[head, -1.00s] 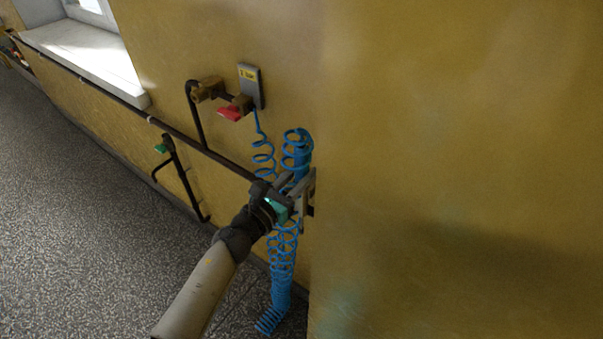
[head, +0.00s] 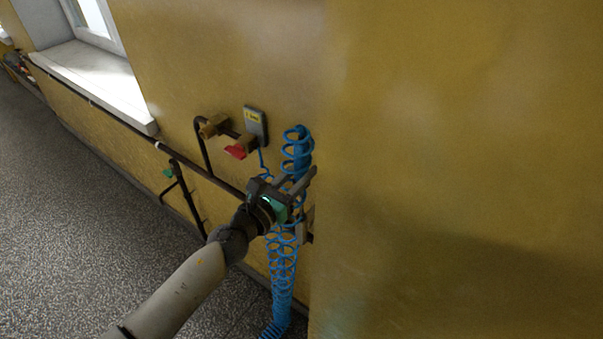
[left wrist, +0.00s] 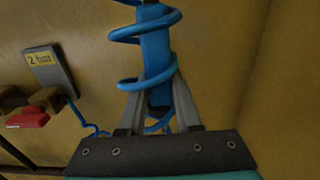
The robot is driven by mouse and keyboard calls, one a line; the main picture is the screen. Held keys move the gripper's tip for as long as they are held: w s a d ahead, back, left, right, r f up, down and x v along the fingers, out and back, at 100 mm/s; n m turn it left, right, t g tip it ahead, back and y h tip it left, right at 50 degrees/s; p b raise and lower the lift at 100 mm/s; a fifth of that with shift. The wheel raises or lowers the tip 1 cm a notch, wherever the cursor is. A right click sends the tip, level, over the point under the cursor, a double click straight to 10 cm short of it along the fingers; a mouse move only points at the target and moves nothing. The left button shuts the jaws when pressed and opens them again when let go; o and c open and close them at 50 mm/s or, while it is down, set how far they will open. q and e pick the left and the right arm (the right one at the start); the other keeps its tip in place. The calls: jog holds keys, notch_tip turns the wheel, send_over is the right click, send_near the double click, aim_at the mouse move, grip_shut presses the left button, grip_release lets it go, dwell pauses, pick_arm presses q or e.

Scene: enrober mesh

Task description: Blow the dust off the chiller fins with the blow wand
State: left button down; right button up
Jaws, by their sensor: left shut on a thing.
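My left gripper (head: 301,184) is shut on the blue blow wand (head: 300,152), beside the yellow wall. In the left wrist view, the two grey fingers (left wrist: 158,112) close on the lower end of the wand's flat blue body (left wrist: 156,55). A coiled blue hose (head: 282,270) loops around the wand and hangs below the gripper towards the floor. The chiller fins are not in view. My right gripper is not in view.
A "2 bar" plate (head: 255,124) and a brass valve with a red handle (head: 241,148) are on the wall left of the wand. Dark pipes (head: 120,120) run along the wall, with a green-handled valve (head: 169,173). A yellow wall face (head: 460,170) fills the right. Grey floor (head: 80,230) is clear at left.

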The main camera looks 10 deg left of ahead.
pick_arm(q)
notch_tip(320, 180, up, 16)
jog(key=p, duration=1.2)
notch_tip(320, 180, up, 24)
jog(key=p, duration=0.3)
dwell(0.8)
jog(key=shift+f, duration=0.2)
